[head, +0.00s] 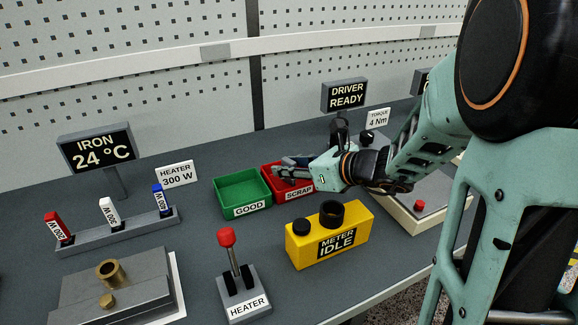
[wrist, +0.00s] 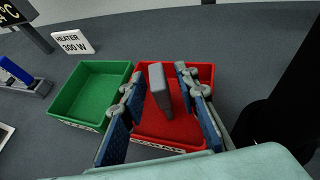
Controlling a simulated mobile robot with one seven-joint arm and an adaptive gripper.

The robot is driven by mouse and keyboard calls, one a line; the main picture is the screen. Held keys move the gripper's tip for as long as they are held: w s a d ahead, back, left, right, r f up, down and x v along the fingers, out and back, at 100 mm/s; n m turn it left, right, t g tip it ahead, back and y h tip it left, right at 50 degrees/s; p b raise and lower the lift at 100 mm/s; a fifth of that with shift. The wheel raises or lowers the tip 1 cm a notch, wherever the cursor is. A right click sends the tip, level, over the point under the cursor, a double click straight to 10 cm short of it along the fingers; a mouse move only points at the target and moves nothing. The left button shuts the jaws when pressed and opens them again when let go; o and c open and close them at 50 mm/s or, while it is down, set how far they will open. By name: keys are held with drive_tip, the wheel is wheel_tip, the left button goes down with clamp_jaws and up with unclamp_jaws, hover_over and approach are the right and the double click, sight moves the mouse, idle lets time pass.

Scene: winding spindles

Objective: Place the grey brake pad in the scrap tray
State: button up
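The grey brake pad (wrist: 159,88) is a narrow block in the wrist view, between my fingers and inside the outline of the red scrap tray (wrist: 200,148). It looks upright or tilted; I cannot tell if its lower end touches the tray floor. My gripper (wrist: 158,74) is open, with gaps between its blue finger pads and the brake pad. In the head view my gripper (head: 283,166) is low over the scrap tray (head: 306,192), and the brake pad cannot be made out there.
The empty green GOOD tray (head: 241,186) stands just left of the scrap tray. The yellow meter (head: 330,240) stands in front. The heater lever (head: 233,262) and a rack (head: 120,231) of wattage tags are further left. Bare bench lies behind the trays.

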drive_tip(key=shift+s+d+r, duration=0.1)
drive_tip(key=shift+d+r, duration=0.1)
drive_tip(key=shift+r, duration=0.1)
drive_tip(key=p+v, duration=0.2)
drive_tip(key=v, duration=0.9)
drive_tip(key=shift+s+d, duration=0.15)
drive_tip(key=shift+s, duration=0.1)
drive_tip(key=shift+w+p, duration=0.1)
drive_tip(key=shift+p, duration=0.2)
